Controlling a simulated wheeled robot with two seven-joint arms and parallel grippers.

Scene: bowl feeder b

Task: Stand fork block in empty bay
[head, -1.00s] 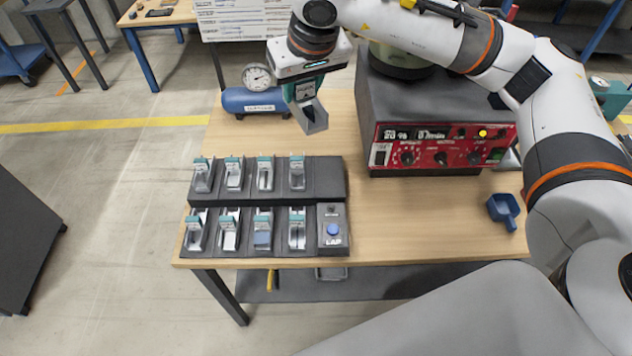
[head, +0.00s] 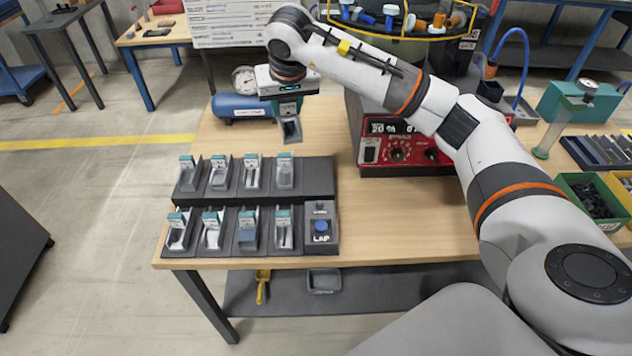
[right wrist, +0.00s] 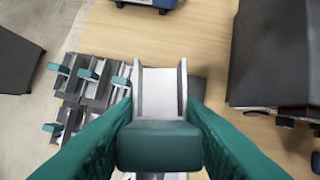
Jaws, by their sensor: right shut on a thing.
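My right gripper (head: 290,108) is shut on a grey U-shaped fork block (head: 291,131) with a teal end. It holds the block in the air behind the back row of the dark two-row rack (head: 318,178). In the right wrist view the fork block (right wrist: 160,92) points away between the teal fingers, its channel open towards the camera. My left gripper is out of view.
A blue tank with a gauge (head: 240,106) stands behind the gripper on the left. A red-fronted control box (head: 398,150) stands to the right. A LAP button unit (head: 321,232) ends the front row. The wooden tabletop (head: 400,215) right of the rack is clear.

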